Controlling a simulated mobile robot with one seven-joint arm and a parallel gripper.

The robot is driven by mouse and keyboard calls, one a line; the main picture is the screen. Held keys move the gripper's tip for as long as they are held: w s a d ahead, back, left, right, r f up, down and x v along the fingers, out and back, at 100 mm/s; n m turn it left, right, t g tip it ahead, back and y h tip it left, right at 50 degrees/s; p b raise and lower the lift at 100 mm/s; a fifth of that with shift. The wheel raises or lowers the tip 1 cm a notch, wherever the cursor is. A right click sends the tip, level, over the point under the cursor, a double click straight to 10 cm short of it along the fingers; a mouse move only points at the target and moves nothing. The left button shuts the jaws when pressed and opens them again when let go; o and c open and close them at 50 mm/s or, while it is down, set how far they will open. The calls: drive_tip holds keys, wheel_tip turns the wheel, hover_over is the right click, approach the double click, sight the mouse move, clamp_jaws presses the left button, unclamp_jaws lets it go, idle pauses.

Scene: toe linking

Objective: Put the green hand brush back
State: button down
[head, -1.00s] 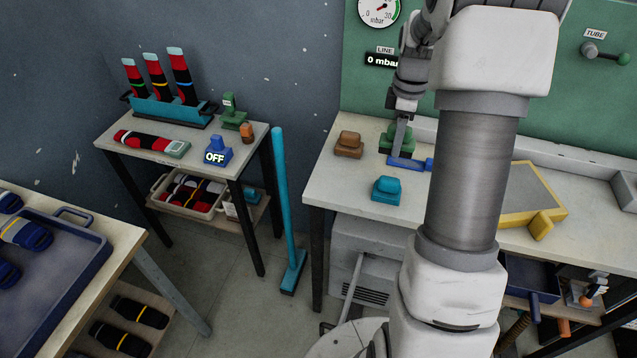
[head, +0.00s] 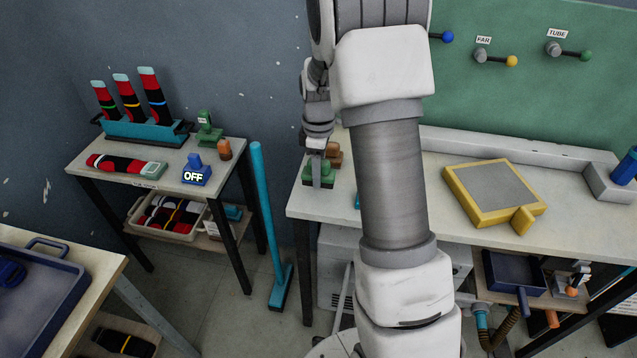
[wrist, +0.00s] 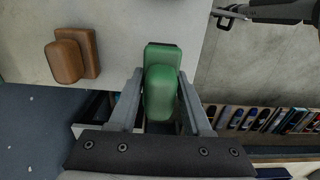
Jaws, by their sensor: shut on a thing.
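The green hand brush (head: 319,178) is between the fingers of my gripper (head: 317,165), which is shut on it. In the head view they are at the left end of the long workbench (head: 400,237), in front of a brown hand brush (head: 334,153). In the wrist view the green brush (wrist: 161,92) sits between both fingers of my gripper (wrist: 160,80), across the bench edge. The brown brush (wrist: 72,57) lies to its left on the bench. I cannot tell how high the green brush is above the bench.
A teal block (head: 357,201) is mostly hidden behind my arm. A yellow-framed board (head: 489,216) lies on the bench to the right. A teal broom (head: 268,215) stands left of the bench, beside a small table (head: 144,181) with socks and a green stand (head: 208,128).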

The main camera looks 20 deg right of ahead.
drive_tip(key=shift+f, duration=2)
drive_tip(key=shift+f+b, duration=0.15)
drive_tip(key=shift+b, duration=0.15)
drive_tip(key=shift+c, duration=1.7)
unclamp_jaws()
